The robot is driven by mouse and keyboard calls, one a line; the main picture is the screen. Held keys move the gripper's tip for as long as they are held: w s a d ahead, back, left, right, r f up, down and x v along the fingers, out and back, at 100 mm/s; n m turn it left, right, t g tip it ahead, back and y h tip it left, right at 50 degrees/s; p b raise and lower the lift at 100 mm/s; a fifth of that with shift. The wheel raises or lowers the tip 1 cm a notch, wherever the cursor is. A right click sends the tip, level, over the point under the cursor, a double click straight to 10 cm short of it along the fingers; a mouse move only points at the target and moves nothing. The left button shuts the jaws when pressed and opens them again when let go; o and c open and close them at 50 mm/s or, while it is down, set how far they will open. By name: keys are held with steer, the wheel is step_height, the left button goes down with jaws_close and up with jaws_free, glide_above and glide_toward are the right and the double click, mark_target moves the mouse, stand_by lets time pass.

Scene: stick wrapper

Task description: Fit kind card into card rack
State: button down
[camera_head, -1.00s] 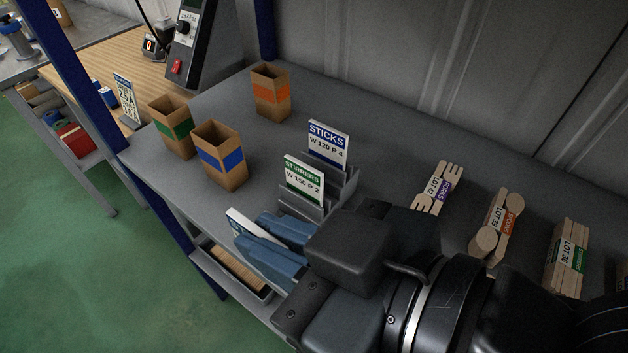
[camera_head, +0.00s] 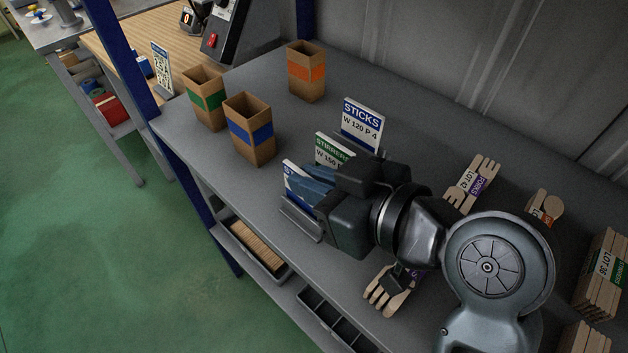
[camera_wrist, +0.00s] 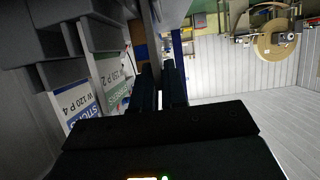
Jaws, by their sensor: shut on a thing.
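My gripper (camera_head: 318,186) is shut on a white card with a blue band (camera_head: 293,190) starting "ST". The card stands near upright just behind the lip of the front tier of the grey card rack (camera_head: 297,217); my fingers hide most of it, and I cannot tell whether its bottom edge is seated. Behind it, a green-banded STIRRERS card (camera_head: 333,147) and a blue-banded STICKS card (camera_head: 361,121) stand in the rack. In the wrist view, my fingers (camera_wrist: 160,85) point away beside the STIRRERS card (camera_wrist: 113,80) and STICKS card (camera_wrist: 75,112).
Three cardboard boxes with green (camera_head: 206,97), blue (camera_head: 250,130) and orange (camera_head: 306,71) bands stand left of the rack on the grey shelf. Bundles of wooden forks (camera_head: 472,185), spoons (camera_head: 543,207) and stirrers (camera_head: 603,270) lie to the right. The shelf's front edge is close.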

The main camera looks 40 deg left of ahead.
steer(key=shift+f, duration=0.45)
steer(key=shift+f, duration=0.15)
steer(key=c, duration=1.2)
jaws_free()
steer(key=shift+o, duration=0.2)
steer(key=shift+r, duration=0.2)
steer(key=v, duration=1.2)
steer(key=shift+b, duration=0.3)
steer(key=shift+f, duration=0.1)
